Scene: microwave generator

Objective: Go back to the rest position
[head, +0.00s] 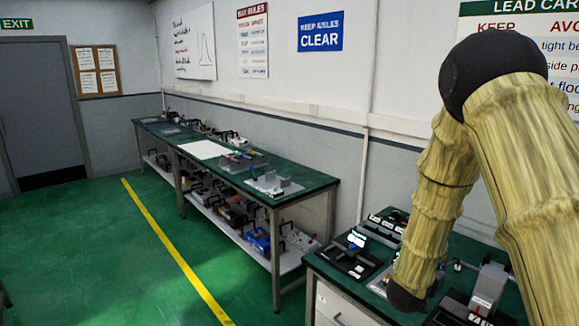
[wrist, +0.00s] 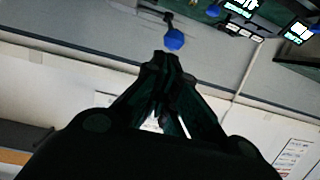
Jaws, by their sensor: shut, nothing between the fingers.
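My gripper (wrist: 168,62) is in the wrist view, its two dark fingers closed together with nothing between the tips. A blue knob on a dark stem (wrist: 174,40) shows just past the fingertips; I cannot tell how far beyond them it is. In the head view my arm, in a yellowish sleeve with black joints, is bent over the right side. My gripper does not show in the head view.
A green bench (head: 315,262) with instruments and lit displays (head: 356,239) stands under my arm. A longer green bench (head: 312,181) with a loaded lower shelf runs along the wall. The green floor left of the yellow line (head: 178,256) is mostly clear.

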